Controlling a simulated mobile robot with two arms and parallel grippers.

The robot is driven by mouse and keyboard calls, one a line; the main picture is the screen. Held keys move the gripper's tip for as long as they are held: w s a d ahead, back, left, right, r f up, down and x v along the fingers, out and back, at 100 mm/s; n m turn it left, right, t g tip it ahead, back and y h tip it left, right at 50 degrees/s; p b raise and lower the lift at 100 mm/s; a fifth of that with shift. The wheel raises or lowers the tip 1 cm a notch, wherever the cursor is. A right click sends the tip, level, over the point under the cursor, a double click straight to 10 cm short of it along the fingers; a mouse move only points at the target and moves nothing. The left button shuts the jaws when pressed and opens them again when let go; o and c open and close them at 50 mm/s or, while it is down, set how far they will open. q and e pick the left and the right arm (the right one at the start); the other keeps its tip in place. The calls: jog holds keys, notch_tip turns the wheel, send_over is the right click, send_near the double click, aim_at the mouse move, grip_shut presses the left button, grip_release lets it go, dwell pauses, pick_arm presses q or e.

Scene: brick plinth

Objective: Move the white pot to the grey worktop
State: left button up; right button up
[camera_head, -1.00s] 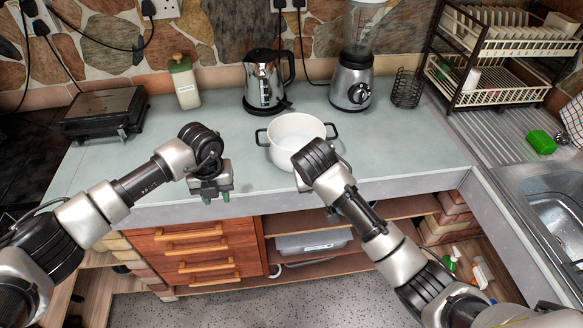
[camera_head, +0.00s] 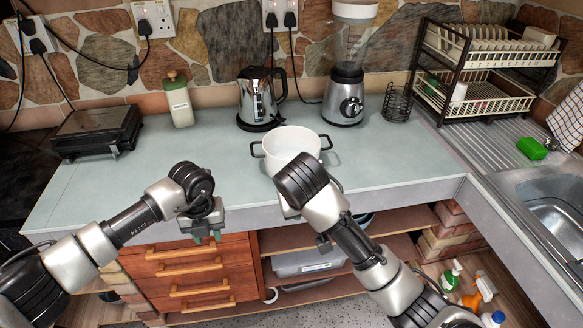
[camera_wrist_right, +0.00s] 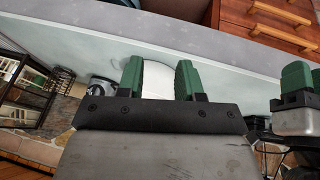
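The white pot (camera_head: 293,143) with two dark side handles stands upright on the pale grey worktop (camera_head: 110,190), near its front edge. My right gripper (camera_head: 287,208) is in front of the pot and covers part of its near side; its fingertips are hidden in the head view. In the right wrist view its green fingers (camera_wrist_right: 159,68) are apart, with the white pot (camera_wrist_right: 158,80) showing in the gap; I cannot tell whether they touch it. My left gripper (camera_head: 206,238) is open and empty, pointing down in front of the worktop edge, left of the pot.
A kettle (camera_head: 258,98), blender (camera_head: 345,95), dark wire holder (camera_head: 397,103), bottle (camera_head: 179,100) and dark appliance (camera_head: 97,131) stand along the back. A dish rack (camera_head: 487,98) and sink (camera_head: 555,205) are at right. The worktop left and right of the pot is clear.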

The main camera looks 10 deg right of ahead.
jog(key=v, duration=0.4)
jog(key=shift+d, duration=0.15)
dwell(0.6)
